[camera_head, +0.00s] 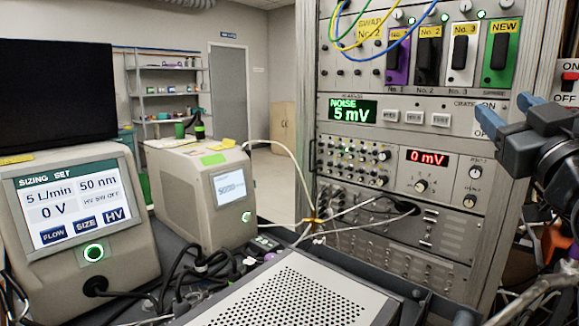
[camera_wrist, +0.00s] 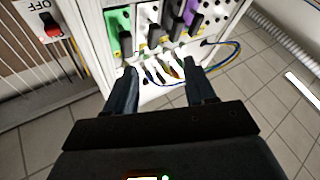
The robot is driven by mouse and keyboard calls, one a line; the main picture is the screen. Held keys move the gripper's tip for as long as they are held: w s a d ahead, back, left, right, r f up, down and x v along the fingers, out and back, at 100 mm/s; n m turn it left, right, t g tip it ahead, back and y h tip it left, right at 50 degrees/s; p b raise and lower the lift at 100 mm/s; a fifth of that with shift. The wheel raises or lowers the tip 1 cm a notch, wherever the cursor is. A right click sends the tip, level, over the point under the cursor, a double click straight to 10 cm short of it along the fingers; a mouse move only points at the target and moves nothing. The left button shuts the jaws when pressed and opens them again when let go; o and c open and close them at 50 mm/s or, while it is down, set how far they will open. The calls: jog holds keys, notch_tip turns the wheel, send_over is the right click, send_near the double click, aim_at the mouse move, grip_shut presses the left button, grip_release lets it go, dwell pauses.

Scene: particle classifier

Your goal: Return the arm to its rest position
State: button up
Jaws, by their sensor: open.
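My gripper (camera_head: 505,110) is at the right edge of the head view, with its blue-grey fingers pointing left in front of the rack's right post. In the wrist view my gripper (camera_wrist: 161,66) has its two fingers spread wide, with nothing held between them. Beyond the fingertips is the rack panel with green (camera_wrist: 119,28), white and purple (camera_wrist: 194,22) modules. The fingers look apart from the panel. Part of my arm is cut off by the right edge of the head view.
The instrument rack (camera_head: 465,226) fills the right side, with loose cables (camera_head: 372,38) at its top. An ON/OFF switch (camera_head: 568,82) is right of it; a red switch (camera_wrist: 50,27) shows in the wrist view. A sizing display (camera_head: 73,208) and second instrument (camera_head: 205,195) stand left.

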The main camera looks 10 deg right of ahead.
jog(key=s+a+f+g+y, duration=0.1)
jog(key=s+a+f, duration=0.3)
jog(key=f, duration=0.5)
jog(key=s+a+f+m+g+y, duration=0.1)
jog(key=s+a+f, duration=0.3)
jog(key=f, duration=0.5)
jog(key=s+a+f+g, duration=0.1)
jog(key=s+a+f, duration=0.3)
jog(key=f, duration=0.5)
jog(key=shift+s+a+f+m+y, duration=0.1)
jog(key=shift+a+f+m+y, duration=0.05)
jog(key=shift+f+m+y, duration=0.25)
jog(key=s+a+f+g+y, duration=0.1)
jog(key=s+a+f, duration=0.2)
jog(key=s, duration=1)
jog(key=s+a+f+n+g+y, duration=0.1)
jog(key=s+f, duration=0.4)
jog(key=s, duration=0.7)
jog(key=shift+s+a+f+g+y, duration=0.2)
jog(key=shift+s+a+g+y, duration=0.2)
jog(key=shift+a+g+y, duration=0.4)
jog(key=shift+a, duration=0.1)
